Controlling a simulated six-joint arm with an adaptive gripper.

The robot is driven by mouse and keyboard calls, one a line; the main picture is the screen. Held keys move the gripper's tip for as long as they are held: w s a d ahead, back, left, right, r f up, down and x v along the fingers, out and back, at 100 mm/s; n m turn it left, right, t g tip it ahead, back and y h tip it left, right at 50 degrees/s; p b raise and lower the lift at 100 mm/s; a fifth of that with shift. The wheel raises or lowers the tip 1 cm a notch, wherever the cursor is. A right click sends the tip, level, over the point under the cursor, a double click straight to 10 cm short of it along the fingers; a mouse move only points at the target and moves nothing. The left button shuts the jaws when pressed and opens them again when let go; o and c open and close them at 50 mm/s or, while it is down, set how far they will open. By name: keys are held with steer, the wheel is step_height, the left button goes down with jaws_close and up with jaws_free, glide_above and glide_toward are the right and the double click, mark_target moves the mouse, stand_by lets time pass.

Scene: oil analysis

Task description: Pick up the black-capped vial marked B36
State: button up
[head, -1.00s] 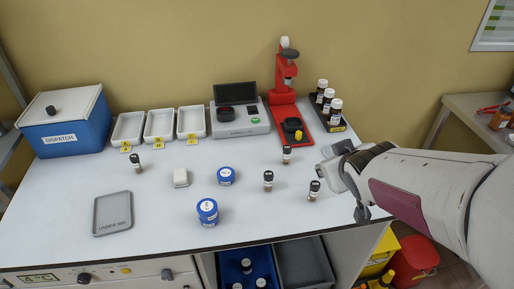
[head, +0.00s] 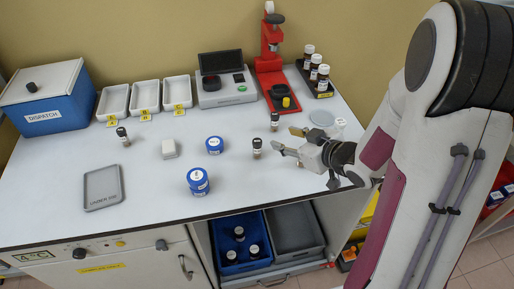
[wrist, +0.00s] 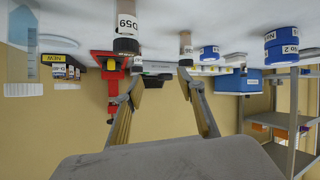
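Small dark vials with black caps stand on the white bench: one at the left (head: 122,136), one in the middle (head: 257,148) and one further back (head: 275,121). Their labels are too small to read in the head view. The wrist view is upside down; a near black-capped vial (wrist: 127,30) reads D59, and a second vial (wrist: 185,47) shows no readable label. I cannot make out B36 on any vial. My gripper (head: 286,141) is open and empty, low over the bench just right of the middle vial, fingers pointing left. It may hide bench behind it.
A red press (head: 271,60) and a rack of bottles (head: 319,72) are behind. Several vials stand in a blue crate (head: 259,230) below.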

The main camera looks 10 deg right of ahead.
mark_target(259, 142)
steer(key=a+f+y, duration=0.1)
steer(key=s+a+y, duration=0.1)
steer(key=shift+a+f+y, duration=0.15)
steer(key=shift+f+y, duration=0.15)
steer(key=shift+f, duration=0.05)
steer(key=shift+s+a+y, duration=0.25)
steer(key=shift+a+y, duration=0.15)
steer(key=shift+a, duration=0.05)
steer(key=shift+w+f, duration=0.1)
steer(key=shift+x, duration=1.2)
steer(key=shift+w, duration=0.1)
steer(key=shift+r+x, duration=0.1)
steer(key=shift+x, duration=1.15)
steer(key=shift+r+x, duration=0.15)
steer(key=shift+x, duration=1.15)
steer(key=shift+a, duration=0.1)
jaws_close()
